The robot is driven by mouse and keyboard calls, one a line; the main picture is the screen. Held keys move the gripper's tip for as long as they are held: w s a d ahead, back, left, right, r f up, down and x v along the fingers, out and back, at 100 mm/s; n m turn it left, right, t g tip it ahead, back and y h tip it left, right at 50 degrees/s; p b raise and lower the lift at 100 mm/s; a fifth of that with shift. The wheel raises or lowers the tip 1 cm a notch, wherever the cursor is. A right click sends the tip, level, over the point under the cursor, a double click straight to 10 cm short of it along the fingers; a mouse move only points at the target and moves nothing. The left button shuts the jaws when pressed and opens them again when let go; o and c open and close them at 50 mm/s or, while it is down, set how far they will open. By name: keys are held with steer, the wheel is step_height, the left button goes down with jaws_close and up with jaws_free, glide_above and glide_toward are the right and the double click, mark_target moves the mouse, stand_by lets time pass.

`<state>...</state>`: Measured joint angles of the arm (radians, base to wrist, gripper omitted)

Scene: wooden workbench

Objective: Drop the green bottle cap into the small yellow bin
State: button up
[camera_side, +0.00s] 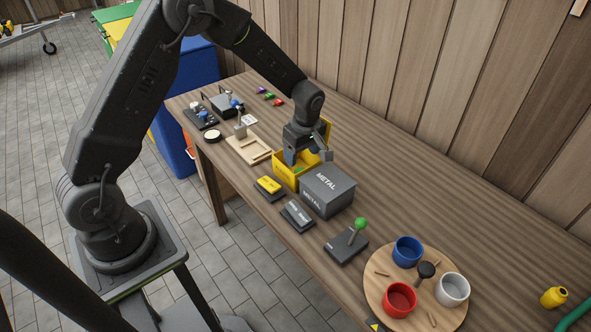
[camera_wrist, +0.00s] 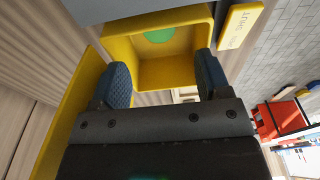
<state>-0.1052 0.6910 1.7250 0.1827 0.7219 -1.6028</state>
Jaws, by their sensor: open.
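The small yellow bin (camera_side: 281,172) stands on the bench beside a grey metal box. It also shows in the wrist view (camera_wrist: 178,72). Its yellow lid (camera_wrist: 78,122) appears to stand open. The green bottle cap (camera_wrist: 160,35) shows as a green round patch inside the bin, toward its far side in the wrist view; it is hidden in the side view. My gripper (camera_side: 305,156) is over the bin's opening. In the wrist view my gripper (camera_wrist: 162,80) has its two fingers wide apart, with nothing between them.
A grey box marked METAL (camera_side: 328,190) stands close to the bin. A yellow button pad (camera_side: 269,186) and a grey pad (camera_side: 297,214) are in front. A green-knobbed lever (camera_side: 360,224) and a round board with cups (camera_side: 370,290) are nearer.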

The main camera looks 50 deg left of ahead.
step_height(320, 180, up, 14)
steer(key=d, duration=0.1)
steer(key=shift+d+f, duration=0.25)
steer(key=shift+d, duration=0.1)
steer(key=s+d+r+m+t, duration=0.3)
steer(key=s+r+m, duration=0.5)
steer(key=s+r, duration=0.25)
steer(key=s+d+m+t+h, duration=0.1)
steer(key=s+d+m+t, duration=0.1)
steer(key=s+m, duration=0.8)
steer(key=s, duration=0.4)
steer(key=shift+s+d+t, duration=0.15)
steer(key=shift+s+t, duration=0.15)
steer(key=shift+s, duration=0.05)
